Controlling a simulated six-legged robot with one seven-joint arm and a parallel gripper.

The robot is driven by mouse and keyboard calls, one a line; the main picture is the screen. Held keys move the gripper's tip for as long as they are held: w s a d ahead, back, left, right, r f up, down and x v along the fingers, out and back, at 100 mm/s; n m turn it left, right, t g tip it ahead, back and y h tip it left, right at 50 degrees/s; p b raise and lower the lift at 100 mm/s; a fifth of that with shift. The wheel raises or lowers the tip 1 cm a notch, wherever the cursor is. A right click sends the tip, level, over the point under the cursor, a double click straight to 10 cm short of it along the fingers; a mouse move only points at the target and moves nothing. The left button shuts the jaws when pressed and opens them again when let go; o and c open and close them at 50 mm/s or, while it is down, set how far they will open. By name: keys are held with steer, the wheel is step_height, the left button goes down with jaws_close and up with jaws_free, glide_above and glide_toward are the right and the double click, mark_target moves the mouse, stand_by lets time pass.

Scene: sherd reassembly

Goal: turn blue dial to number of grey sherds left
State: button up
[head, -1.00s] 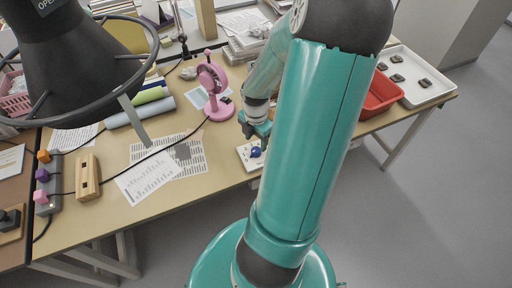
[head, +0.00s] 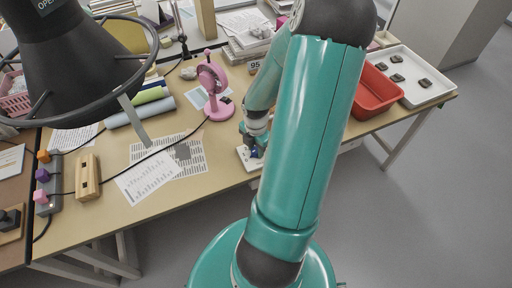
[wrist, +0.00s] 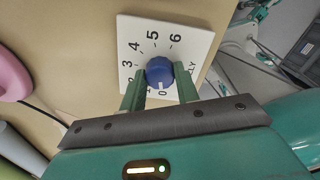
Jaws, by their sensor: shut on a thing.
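The blue dial (wrist: 160,70) sits on a white plate (wrist: 190,35) printed with numbers; 0, 2, 3, 4, 5 and 6 are readable and a finger covers the place of 1. Its white mark points toward 0. My gripper (wrist: 160,77) is shut on the dial, one finger on each side. In the head view my gripper (head: 254,142) is over the plate (head: 244,155) at the table's front edge, mostly covering the dial. Several dark grey-brown sherds (head: 397,78) lie apart in the white tray (head: 436,70) at the right.
A red tray (head: 378,95) stands beside the white tray. A pink stand (head: 217,105) is left of the dial, with printed sheets (head: 150,180) and a black cable nearby. A wooden block (head: 88,178) lies at the left. A dark lamp shade (head: 75,60) hangs close at upper left.

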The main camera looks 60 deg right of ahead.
steer(key=shift+m, duration=0.5)
steer(key=m, duration=1.2)
steer(key=shift+m, duration=0.3)
steer(key=m, duration=0.3)
steer(key=shift+m, duration=0.3)
steer(key=m, duration=0.3)
steer(key=shift+m, duration=0.4)
steer(key=m, duration=0.6)
steer(key=shift+m, duration=0.4)
